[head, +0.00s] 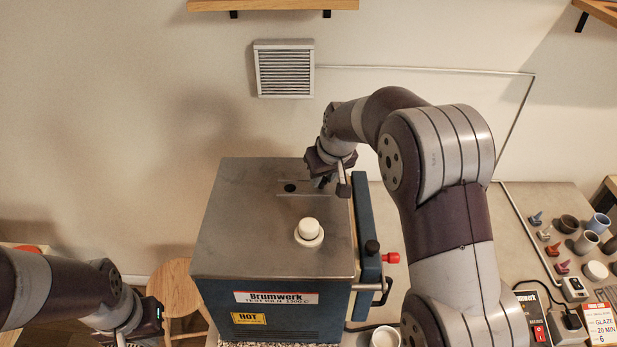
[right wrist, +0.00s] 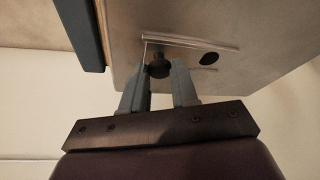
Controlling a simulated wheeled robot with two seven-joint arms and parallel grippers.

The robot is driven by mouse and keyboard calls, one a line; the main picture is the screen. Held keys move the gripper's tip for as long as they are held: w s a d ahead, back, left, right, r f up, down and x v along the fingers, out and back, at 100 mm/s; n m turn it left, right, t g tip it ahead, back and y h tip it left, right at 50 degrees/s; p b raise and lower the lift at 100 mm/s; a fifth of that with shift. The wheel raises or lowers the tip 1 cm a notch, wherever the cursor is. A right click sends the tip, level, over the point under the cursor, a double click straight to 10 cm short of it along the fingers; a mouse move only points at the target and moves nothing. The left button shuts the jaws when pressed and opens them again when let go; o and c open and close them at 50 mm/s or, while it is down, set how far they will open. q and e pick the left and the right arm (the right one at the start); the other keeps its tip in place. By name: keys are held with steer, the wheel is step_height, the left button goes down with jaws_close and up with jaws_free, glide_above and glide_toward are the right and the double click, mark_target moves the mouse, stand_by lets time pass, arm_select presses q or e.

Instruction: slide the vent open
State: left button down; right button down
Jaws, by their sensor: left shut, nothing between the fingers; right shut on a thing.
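The vent is on the top of the grey kiln (head: 250,215), with a flat slide track (head: 300,194) and a round dark hole (head: 290,188) showing to the left of my right gripper (head: 322,182). My right gripper reaches down to the track and hides part of it. In the right wrist view my right gripper (right wrist: 159,78) is shut on the vent's dark round knob (right wrist: 159,67), and the hole (right wrist: 208,58) shows uncovered, apart from the knob. My left gripper (head: 121,338) is shut and empty at the lower left, away from the kiln.
A white plug (head: 309,230) stands on the kiln top in front of the vent. The kiln's blue door (head: 369,235) is on its right side. A wooden stool (head: 176,290) is to the left.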

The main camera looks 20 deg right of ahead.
steer(key=shift+d, duration=0.3)
steer(key=shift+a, duration=0.15)
steer(key=c, duration=0.9)
jaws_free()
steer(key=shift+o, duration=0.2)
steer(key=shift+w+d+f, duration=0.1)
steer(key=shift+d, duration=0.2)
steer(key=shift+r, duration=0.2)
steer(key=b+v, duration=0.1)
steer(key=v, duration=1.1)
steer(key=shift+r+b, duration=0.2)
steer(key=shift+b, duration=0.15)
steer(key=shift+d, duration=0.1)
